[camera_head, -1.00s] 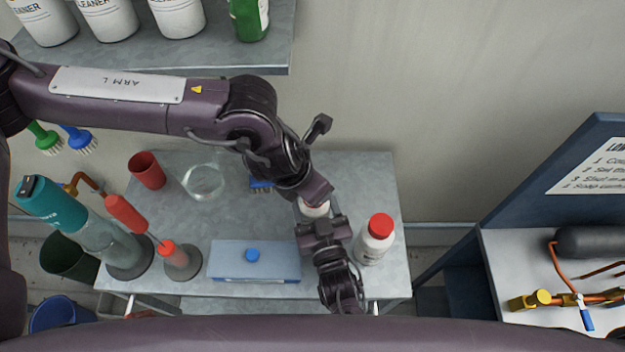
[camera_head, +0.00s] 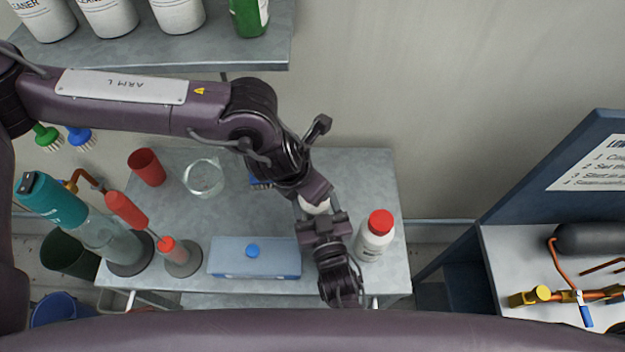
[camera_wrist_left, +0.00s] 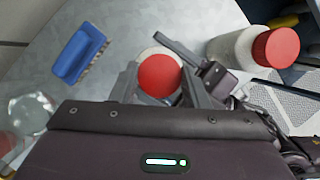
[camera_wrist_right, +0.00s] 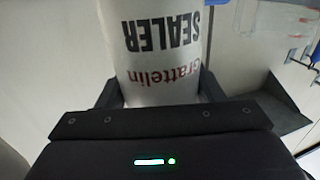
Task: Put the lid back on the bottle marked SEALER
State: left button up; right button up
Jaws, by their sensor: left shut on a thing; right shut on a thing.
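The white SEALER bottle (camera_wrist_right: 160,45) shows its label upside down in the right wrist view. My right gripper (camera_wrist_right: 158,92) is shut around its body. In the head view only a white part of the bottle (camera_head: 314,208) shows between my two grippers. A round red lid (camera_wrist_left: 159,75) is between the fingers of my left gripper (camera_wrist_left: 159,80), which is shut on it. In the left wrist view the lid lies over the white bottle top. I cannot tell whether lid and bottle touch. The head view hides the lid behind my left gripper (camera_head: 314,192).
A second white bottle with a red cap (camera_head: 375,236) stands close right of my right gripper. A blue box (camera_head: 230,258), glass jar (camera_head: 204,178), red cup (camera_head: 147,167) and blue brush (camera_wrist_left: 80,52) are left on the grey table (camera_head: 385,175). A shelf (camera_head: 200,58) hangs above.

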grip_shut()
pick_arm(q)
jog(key=m+g, duration=0.1)
jog(key=m, duration=0.2)
jog(key=shift+a+h, duration=0.1)
jog(key=shift+h, duration=0.3)
jog(key=o, duration=1)
jog(key=shift+r, duration=2.25)
